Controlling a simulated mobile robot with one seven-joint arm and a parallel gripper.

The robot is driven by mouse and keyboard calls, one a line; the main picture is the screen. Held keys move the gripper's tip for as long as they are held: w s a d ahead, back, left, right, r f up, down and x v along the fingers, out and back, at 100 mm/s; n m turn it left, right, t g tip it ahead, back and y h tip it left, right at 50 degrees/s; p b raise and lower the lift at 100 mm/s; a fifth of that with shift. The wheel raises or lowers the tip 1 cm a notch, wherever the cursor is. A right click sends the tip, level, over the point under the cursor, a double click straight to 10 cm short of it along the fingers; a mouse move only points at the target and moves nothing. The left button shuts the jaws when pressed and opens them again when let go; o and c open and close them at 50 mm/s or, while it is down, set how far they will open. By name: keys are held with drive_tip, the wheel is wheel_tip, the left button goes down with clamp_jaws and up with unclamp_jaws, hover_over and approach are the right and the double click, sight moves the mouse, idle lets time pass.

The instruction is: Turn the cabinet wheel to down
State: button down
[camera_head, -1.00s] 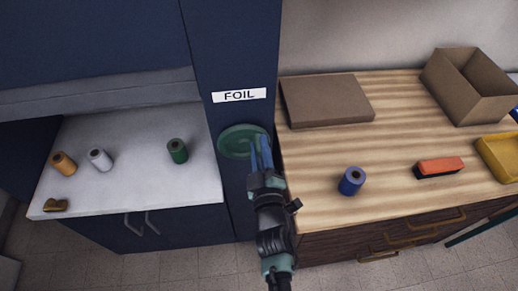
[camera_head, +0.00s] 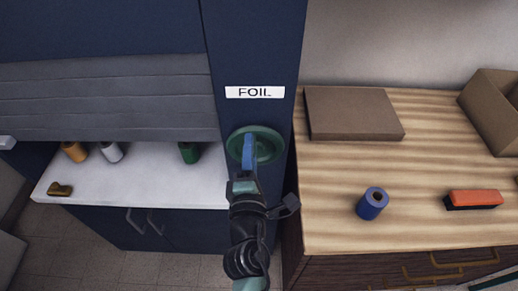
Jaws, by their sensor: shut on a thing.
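The green round cabinet wheel (camera_head: 271,143) is on the dark blue upright panel, below a white label (camera_head: 255,92) reading FOIL. My gripper (camera_head: 248,146) reaches up from below with its blue fingers shut on the wheel, in front of its left-centre part. The fingers hide part of the wheel, and the exact grip point is hidden. A grey slatted shutter (camera_head: 120,100) hangs left of the panel, above the white counter (camera_head: 135,185). Its lower edge is at about the height of the roll tops in this view.
Orange (camera_head: 75,152), white (camera_head: 111,152) and green (camera_head: 189,153) rolls stand on the counter, beside a brown-gold item (camera_head: 60,189). The wooden counter (camera_head: 330,190) at right holds a flat cardboard box (camera_head: 352,113), blue roll (camera_head: 372,204), red-orange block (camera_head: 474,199) and open box (camera_head: 495,110).

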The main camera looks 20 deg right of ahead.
sight(233, 147)
drive_tip(key=n, duration=0.1)
drive_tip(key=a+n, duration=0.2)
drive_tip(key=shift+w+f+n, duration=0.3)
drive_tip(key=shift+n, duration=0.1)
drive_tip(key=n, duration=0.1)
drive_tip(key=a+n, duration=0.1)
drive_tip(key=shift+w+f+n, duration=0.1)
drive_tip(key=shift+f+n, duration=0.3)
drive_tip(key=n, duration=0.1)
drive_tip(key=f+n, duration=0.1)
drive_tip(key=shift+w+a+n, duration=0.1)
drive_tip(key=shift+a+n, duration=0.2)
drive_tip(key=shift+a+f+n+b, duration=0.15)
drive_tip(key=shift+f+n, duration=0.25)
drive_tip(key=shift+n, duration=0.45)
drive_tip(key=shift+a+f+n+b, duration=0.15)
drive_tip(key=shift+f+n, duration=0.2)
drive_tip(key=shift+n, duration=0.5)
drive_tip(key=c, duration=0.7)
unclamp_jaws()
drive_tip(key=shift+w, duration=0.1)
drive_tip(key=shift+d, duration=0.1)
